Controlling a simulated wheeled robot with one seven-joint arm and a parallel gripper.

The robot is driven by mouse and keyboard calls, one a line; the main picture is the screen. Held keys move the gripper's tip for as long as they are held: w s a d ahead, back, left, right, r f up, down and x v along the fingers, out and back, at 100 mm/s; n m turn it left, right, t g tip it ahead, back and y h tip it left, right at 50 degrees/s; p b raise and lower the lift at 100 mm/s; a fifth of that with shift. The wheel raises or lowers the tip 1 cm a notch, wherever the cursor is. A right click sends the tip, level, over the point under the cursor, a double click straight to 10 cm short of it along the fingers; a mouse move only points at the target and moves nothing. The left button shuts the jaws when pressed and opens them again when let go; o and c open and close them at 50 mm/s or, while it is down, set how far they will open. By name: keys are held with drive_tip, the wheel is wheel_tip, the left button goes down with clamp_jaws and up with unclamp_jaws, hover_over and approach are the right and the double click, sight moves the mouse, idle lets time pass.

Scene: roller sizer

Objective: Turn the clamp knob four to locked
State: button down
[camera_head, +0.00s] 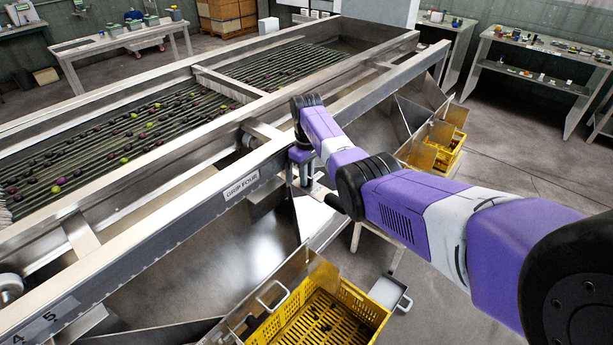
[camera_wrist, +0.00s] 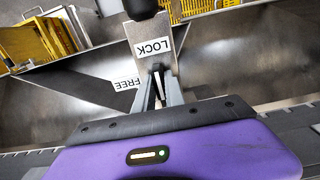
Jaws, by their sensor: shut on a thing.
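In the wrist view the two fingers of my gripper (camera_wrist: 158,85) come close together at a small metal part, which I take for the clamp knob; the fingers hide most of it. It is on a metal plate with a LOCK label (camera_wrist: 153,46) just beyond the fingertips and a FREE label (camera_wrist: 127,83) to their left. In the head view my gripper (camera_head: 304,174) points down at the sizer's front rail, right of the GRIP FOUR label (camera_head: 240,187). The knob's exact angle cannot be told.
A black-ended handle (camera_head: 336,203) sticks out close below my gripper; its black end (camera_wrist: 140,8) tops the wrist view. The roller bed (camera_head: 100,140) with fruit lies behind the rail. Yellow crates (camera_head: 345,315) stand under the chutes. Open floor (camera_head: 510,150) lies at right.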

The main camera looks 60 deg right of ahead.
drive_tip(key=c, duration=1.4)
unclamp_jaws()
drive_tip(key=shift+r+b, duration=0.3)
drive_tip(key=shift+r, duration=3.65)
